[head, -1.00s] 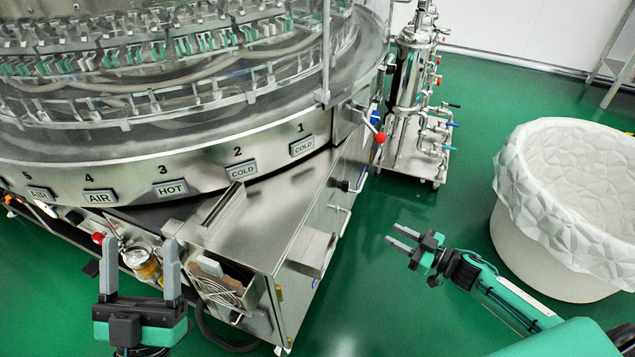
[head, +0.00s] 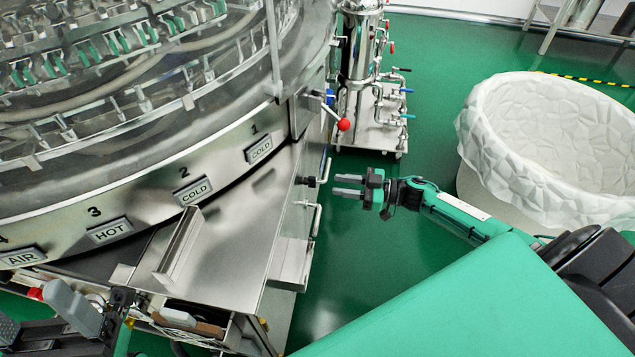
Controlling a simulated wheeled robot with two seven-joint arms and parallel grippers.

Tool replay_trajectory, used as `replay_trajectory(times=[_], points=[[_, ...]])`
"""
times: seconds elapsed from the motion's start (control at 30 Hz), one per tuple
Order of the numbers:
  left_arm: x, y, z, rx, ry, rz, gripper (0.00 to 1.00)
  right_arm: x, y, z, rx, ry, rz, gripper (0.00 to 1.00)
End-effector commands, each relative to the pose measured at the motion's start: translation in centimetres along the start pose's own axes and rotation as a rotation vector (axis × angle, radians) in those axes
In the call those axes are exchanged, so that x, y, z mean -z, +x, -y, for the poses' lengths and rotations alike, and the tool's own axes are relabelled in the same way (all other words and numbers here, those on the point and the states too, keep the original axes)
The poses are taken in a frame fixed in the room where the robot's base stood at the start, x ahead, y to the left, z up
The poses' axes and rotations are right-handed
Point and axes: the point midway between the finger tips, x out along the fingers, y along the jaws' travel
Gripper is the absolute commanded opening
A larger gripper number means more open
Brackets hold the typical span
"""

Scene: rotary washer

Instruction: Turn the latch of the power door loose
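The steel cabinet under the rotary washer has a side door face (head: 291,215). A small latch with a black knob (head: 307,181) and a bent metal lever (head: 325,170) sits near its upper far edge. I take this to be the power door's latch. My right gripper (head: 335,185) is open and empty, its two grey fingers pointing left at the latch, with a small gap between fingertips and lever. My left gripper (head: 42,312) is at the lower left corner, partly cut off, fingers apart, in front of the washer's underside and away from the latch.
A red-knobbed lever (head: 343,125) sticks out above the latch. A bar handle (head: 316,220) is on the cabinet side below it. A valve skid (head: 372,120) stands behind. A large white tub (head: 550,140) stands right. Green floor between is clear.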

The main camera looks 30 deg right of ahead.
Motion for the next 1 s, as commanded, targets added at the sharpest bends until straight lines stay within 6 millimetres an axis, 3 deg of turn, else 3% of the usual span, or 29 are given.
replay_trajectory(times=[0.1,0.3,0.5,0.77,0.93,1.0], points=[[0.1,-0.1,0.0,-0.003,0.001,-0.022,0.68,-0.1,2.7,0.0,0.001,-0.001,-0.004,0.33],[0.0,0.2,0.0,-0.007,0.002,-0.038,0.68,-0.1,5.7,0.0,-0.001,-0.001,-0.002,0.33],[0.1,0.3,0.0,-0.009,0.002,-0.044,0.68,0.0,6.9,0.0,0.000,0.000,-0.001,0.33],[0.1,0.4,0.0,-0.009,0.002,-0.044,0.68,0.0,7.0,0.0,-0.001,0.000,0.000,0.33],[0.1,0.4,0.0,-0.009,0.002,-0.044,0.68,0.0,7.0,0.0,-0.001,0.000,0.000,0.01],[0.1,0.4,0.0,-0.009,0.002,-0.044,0.68,0.0,7.0,0.0,-0.001,0.000,0.000,0.00]])
